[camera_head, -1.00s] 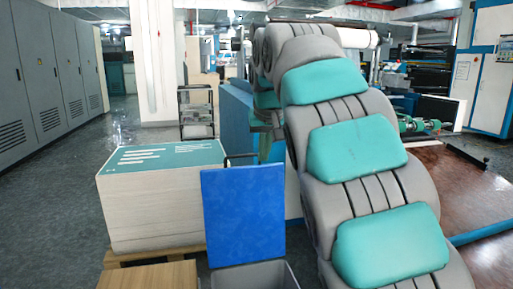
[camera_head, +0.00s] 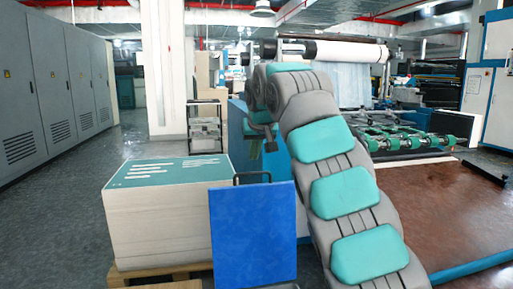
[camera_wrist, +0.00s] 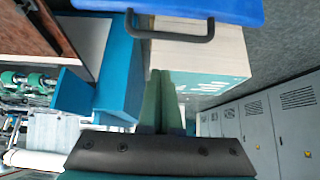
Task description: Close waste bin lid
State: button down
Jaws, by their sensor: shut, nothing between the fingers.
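The waste bin's blue lid (camera_head: 253,238) stands upright, open, at the bottom centre of the head view. A dark handle (camera_head: 252,178) shows at its top edge. The bin's body is almost wholly below the head view. My gripper (camera_head: 252,157) is shut and empty, pointing down behind and above the lid's top edge. In the wrist view, my gripper's green fingers (camera_wrist: 161,74) are together. The lid's blue edge (camera_wrist: 215,10) and handle (camera_wrist: 170,36) lie beyond the fingertips, and I see no contact.
A stack of white sheets with a green top (camera_head: 160,215) stands on a wooden pallet (camera_head: 150,274) left of the lid. Grey cabinets (camera_head: 45,85) line the left wall. A machine with a white roll (camera_head: 335,50) stands behind my arm. The floor at left is clear.

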jog(key=shift+s+d+f+b, duration=0.1)
jog(key=shift+s+f+b, duration=0.15)
jog(key=shift+f, duration=0.65)
jog(key=shift+s+f+b, duration=0.2)
jog(key=shift+s+f, duration=0.05)
jog(key=shift+f, duration=0.65)
